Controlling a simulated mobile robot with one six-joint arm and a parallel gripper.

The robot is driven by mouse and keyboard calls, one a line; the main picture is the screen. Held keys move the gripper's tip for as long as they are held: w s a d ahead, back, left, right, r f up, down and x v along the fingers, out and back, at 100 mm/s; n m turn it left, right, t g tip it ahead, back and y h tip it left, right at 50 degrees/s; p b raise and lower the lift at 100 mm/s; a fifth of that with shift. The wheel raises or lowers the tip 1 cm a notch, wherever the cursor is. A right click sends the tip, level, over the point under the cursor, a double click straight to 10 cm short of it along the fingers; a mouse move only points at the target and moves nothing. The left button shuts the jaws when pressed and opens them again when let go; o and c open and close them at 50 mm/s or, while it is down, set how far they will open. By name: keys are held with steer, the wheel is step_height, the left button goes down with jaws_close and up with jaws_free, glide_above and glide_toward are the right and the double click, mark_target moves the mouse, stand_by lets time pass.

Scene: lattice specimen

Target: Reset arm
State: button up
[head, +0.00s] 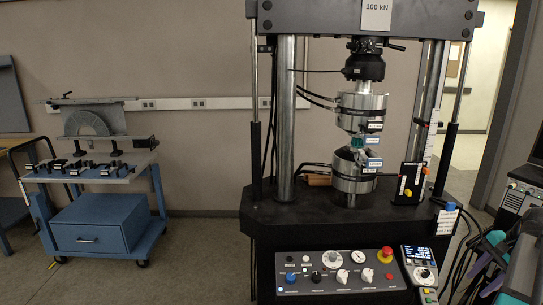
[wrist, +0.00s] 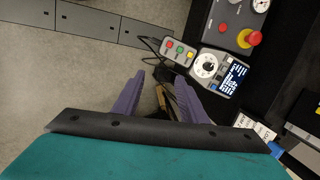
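My gripper (wrist: 159,82) shows in the wrist view with two purple fingers spread apart and a bare gap between their tips. A teal body with a dark bar lies behind the fingers. In the head view my gripper (head: 484,262) is at the lower right edge, beside the testing machine's control panel. A small teal lattice specimen (head: 357,143) sits between the upper grip (head: 360,112) and lower grip (head: 353,172) of the machine, well away from my gripper. Whether both grips clamp it is too small to tell.
A handset (wrist: 217,72) with a dial and screen, a button box (wrist: 178,51) and a red stop button (wrist: 250,38) lie beyond my fingertips. In the head view, a blue cart (head: 100,225) with fixtures stands at left. Floor between cart and machine is clear.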

steer(key=w+a+f+n+g+y, duration=0.1)
steer(key=w+a+f, duration=0.3)
steer(key=a+f, duration=0.25)
steer(key=w+a+f+n+g+y, duration=0.1)
steer(key=w+a+f+n, duration=0.1)
steer(key=w+a+f, duration=0.35)
steer(key=s+a+f+n+g, duration=0.2)
steer(key=s+a+f+g, duration=0.15)
steer(key=a+f, duration=1.35)
steer(key=s+a+f+n+g, duration=0.2)
steer(key=s+a+f, duration=0.5)
steer(key=a, duration=0.2)
steer(key=s+a+f+n+g, duration=0.1)
steer(key=s+a+f+n, duration=0.1)
steer(key=s+a+f, duration=0.5)
steer(key=s+a+f+n+h, duration=0.1)
steer(key=s+a+f+n, duration=0.1)
steer(key=s, duration=0.4)
steer(key=s+a+f+n+h, duration=0.1)
steer(key=s+f+n+h, duration=0.1)
steer(key=s+f+n, duration=0.3)
steer(key=shift+s+a+f+n, duration=0.2)
steer(key=shift+s+a+n, duration=0.15)
steer(key=shift+s+n, duration=0.7)
steer(key=shift+s+m, duration=0.15)
steer(key=shift+m, duration=0.1)
